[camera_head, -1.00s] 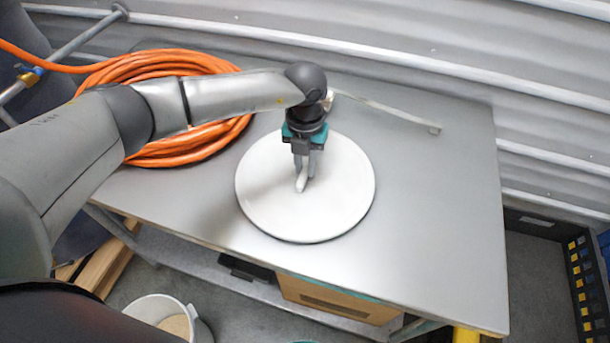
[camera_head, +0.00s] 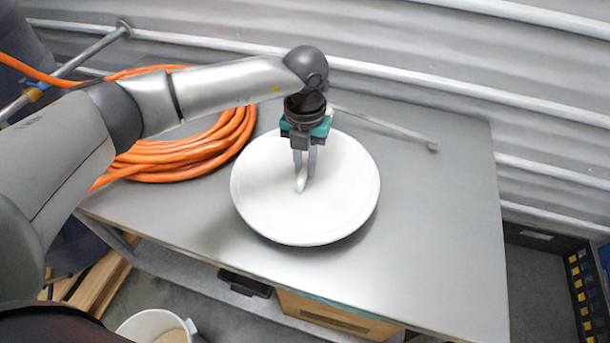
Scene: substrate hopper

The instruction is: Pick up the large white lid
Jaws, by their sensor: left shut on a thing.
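The large white lid (camera_head: 335,205) is a round, pale disc over the middle of the metal table, with its rim and a shadow below its front edge. It appears raised a little off the tabletop. My left gripper (camera_head: 304,186) points down at the middle of the lid, its fingers close together. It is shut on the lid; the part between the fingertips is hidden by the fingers. My right gripper is not in view.
A coiled orange hose (camera_head: 190,150) lies on the left of the metal table (camera_head: 440,235). A thin metal rod (camera_head: 385,128) lies behind the lid. The table's right side is clear. A white bucket (camera_head: 150,325) stands on the floor below. A corrugated wall (camera_head: 450,60) is behind.

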